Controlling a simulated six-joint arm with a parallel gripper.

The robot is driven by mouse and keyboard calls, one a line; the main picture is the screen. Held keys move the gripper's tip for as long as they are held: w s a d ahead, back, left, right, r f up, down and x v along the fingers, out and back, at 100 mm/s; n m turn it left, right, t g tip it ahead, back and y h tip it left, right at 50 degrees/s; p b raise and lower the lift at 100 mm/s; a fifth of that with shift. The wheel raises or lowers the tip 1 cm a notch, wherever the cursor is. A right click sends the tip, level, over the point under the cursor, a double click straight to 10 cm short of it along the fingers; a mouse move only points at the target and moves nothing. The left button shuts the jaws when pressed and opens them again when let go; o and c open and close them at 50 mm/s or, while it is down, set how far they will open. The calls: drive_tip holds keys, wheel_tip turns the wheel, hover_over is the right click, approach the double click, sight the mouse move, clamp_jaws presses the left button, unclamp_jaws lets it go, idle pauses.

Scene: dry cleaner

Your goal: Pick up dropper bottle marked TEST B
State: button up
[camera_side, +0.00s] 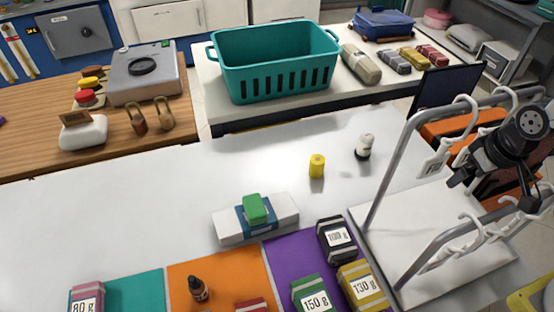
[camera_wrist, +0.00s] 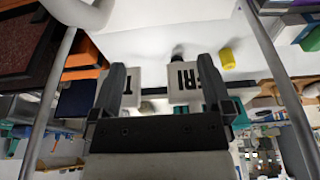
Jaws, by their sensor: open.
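A small dark dropper bottle (camera_side: 199,289) stands on the orange mat near the front edge of the side view. Its label cannot be read. A white bottle with a black lower part (camera_side: 364,147) stands on the white table, right of a yellow cylinder (camera_side: 317,166). My gripper (camera_side: 490,172) is at the far right of the side view, by the hanger rack, well away from the dark bottle.
The metal rack (camera_side: 392,165) with white hangers stands on a white base close to my gripper. Weight-marked blocks (camera_side: 338,240) crowd the purple mat right of the dark bottle. A white block (camera_side: 256,218) with a green piece on top lies behind it. The left white tabletop is clear.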

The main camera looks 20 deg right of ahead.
drive_tip(key=shift+c, duration=0.7)
